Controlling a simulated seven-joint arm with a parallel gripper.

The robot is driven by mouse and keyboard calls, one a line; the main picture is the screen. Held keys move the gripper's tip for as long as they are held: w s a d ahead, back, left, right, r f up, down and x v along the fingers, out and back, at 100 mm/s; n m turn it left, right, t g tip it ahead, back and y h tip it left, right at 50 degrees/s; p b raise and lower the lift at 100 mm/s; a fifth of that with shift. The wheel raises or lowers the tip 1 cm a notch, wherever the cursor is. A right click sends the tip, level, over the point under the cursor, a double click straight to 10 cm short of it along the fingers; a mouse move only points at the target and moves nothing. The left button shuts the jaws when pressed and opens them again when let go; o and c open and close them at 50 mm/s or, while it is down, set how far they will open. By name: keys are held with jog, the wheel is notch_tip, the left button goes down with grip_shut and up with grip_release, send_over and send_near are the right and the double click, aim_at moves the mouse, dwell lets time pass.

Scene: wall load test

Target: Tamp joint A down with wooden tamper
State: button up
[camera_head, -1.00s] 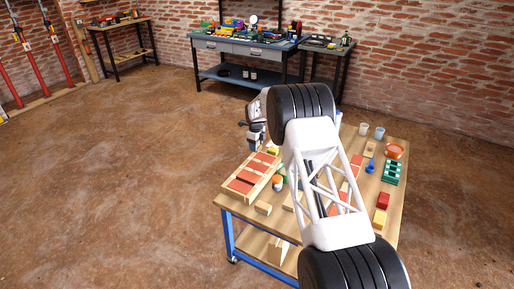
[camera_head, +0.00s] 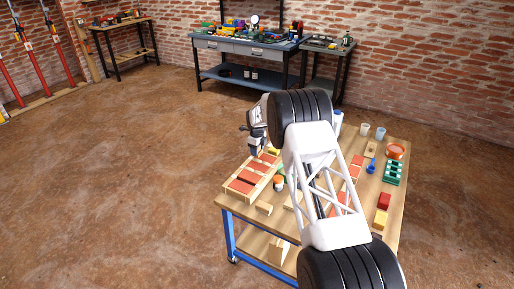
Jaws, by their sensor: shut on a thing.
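A wooden frame (camera_head: 233,194) with red bricks (camera_head: 243,186) in a row lies on the left part of the workbench. Narrow joints show between the bricks; I cannot tell which one is joint A. My gripper (camera_head: 258,151) is small in view at the far end of the frame, low over or at its last bricks. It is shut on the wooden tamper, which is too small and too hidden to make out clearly. I cannot tell whether the tamper touches a joint. My own arm covers the middle of the bench.
On the bench's right are an orange bowl (camera_head: 395,151), a green rack (camera_head: 392,173), a blue scoop (camera_head: 371,166), two cups (camera_head: 364,129), a red block (camera_head: 384,201) and a yellow block (camera_head: 380,218). A small wooden block (camera_head: 264,209) lies near the front edge. An orange-and-white jar (camera_head: 278,183) stands beside the frame.

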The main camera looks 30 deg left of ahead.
jog(key=shift+f, duration=1.5)
jog(key=shift+f, duration=0.7)
dwell(1.7)
jog(key=shift+r, duration=3.65)
jog(key=shift+o, duration=1.3)
jog(key=shift+c, duration=1.3)
